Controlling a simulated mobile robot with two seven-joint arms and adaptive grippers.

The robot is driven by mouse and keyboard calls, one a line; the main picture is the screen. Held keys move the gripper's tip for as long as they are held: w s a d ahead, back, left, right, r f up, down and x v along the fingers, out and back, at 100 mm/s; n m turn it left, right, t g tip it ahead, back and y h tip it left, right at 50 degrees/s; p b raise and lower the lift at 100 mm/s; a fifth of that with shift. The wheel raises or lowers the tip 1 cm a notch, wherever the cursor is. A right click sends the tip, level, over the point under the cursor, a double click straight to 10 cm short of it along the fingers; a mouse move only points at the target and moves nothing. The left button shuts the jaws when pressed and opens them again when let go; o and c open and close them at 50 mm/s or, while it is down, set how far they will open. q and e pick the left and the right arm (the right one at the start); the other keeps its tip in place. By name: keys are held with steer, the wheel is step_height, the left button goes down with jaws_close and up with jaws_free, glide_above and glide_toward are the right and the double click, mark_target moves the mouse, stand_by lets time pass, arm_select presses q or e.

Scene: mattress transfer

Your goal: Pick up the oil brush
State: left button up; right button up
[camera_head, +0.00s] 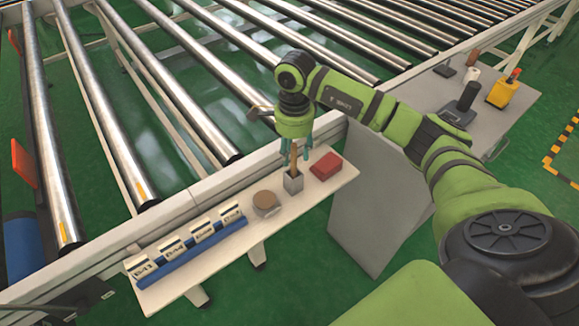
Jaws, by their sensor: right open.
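The oil brush (293,157) shows as a brown handle standing upright in a small grey square cup (293,184) on the narrow white shelf. Its lower end is hidden inside the cup. My right gripper (296,152) points down directly above the cup. Its teal fingers are open, one on each side of the upper handle in this view. I cannot tell whether they touch the handle. The top of the handle is hidden by the gripper. My left gripper does not show.
On the shelf (210,268) are a red block (326,166), a round brown item (265,201) and a blue rack (195,251) of labelled white blocks. A roller conveyor lies behind. A grey cabinet (372,205) with a yellow container (503,92) stands right.

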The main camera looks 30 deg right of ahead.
mark_target(294, 164)
step_height(294, 164, down, 4)
steer(key=shift+s+r+p, duration=0.1)
steer(key=shift+p, duration=0.45)
steer(key=shift+f, duration=0.6)
jaws_close()
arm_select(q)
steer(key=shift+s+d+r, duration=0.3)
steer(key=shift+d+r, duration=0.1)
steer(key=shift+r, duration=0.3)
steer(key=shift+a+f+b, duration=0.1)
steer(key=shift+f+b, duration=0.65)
arm_select(e)
step_height(294, 164, up, 10)
steer(key=shift+r, duration=0.1)
